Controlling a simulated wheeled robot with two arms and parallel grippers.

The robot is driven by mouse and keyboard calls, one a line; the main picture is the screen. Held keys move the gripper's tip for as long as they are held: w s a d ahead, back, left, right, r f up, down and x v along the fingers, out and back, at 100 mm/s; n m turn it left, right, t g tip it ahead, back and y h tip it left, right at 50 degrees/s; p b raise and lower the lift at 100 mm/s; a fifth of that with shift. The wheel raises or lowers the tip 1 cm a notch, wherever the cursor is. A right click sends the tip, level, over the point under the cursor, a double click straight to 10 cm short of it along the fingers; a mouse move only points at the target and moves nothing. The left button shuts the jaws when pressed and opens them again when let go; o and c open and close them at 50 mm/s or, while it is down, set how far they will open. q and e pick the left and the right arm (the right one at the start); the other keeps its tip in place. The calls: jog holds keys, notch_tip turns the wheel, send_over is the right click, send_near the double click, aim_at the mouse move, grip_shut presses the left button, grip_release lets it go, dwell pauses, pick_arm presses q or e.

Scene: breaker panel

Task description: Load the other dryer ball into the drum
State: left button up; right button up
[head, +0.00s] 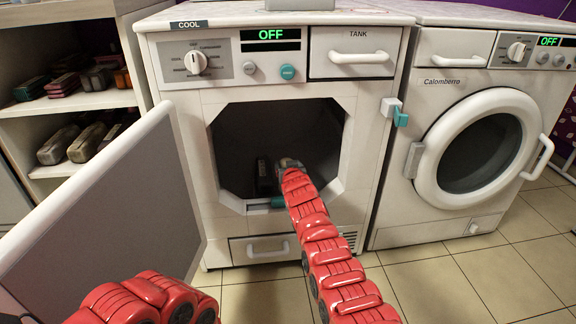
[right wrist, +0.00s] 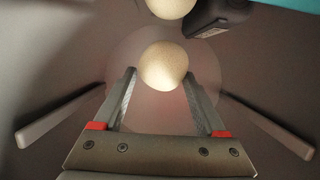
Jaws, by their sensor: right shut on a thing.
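The dryer drum (head: 240,130) is open in the head view, and my right arm reaches into its opening. In the right wrist view, my right gripper (right wrist: 162,80) is shut on a pale, round dryer ball (right wrist: 163,66) at its fingertips, inside the drum. A second pale ball (right wrist: 170,7) shows just beyond it, cut off by the top edge. In the head view the balls cannot be made out, and the right fingers are hidden in the dark opening. My left gripper is out of view; only red links of that arm show at the bottom left.
A dark object (right wrist: 215,15) lies beside the far ball. Drum paddles (right wrist: 60,115) stick out on both sides. The dryer door (head: 125,210) stands open on the left. A closed washer (head: 480,150) stands on the right, and a shelf (head: 85,100) at the left.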

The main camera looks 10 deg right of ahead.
jog(key=shift+f+b, duration=0.5)
jog(key=shift+f, duration=0.3)
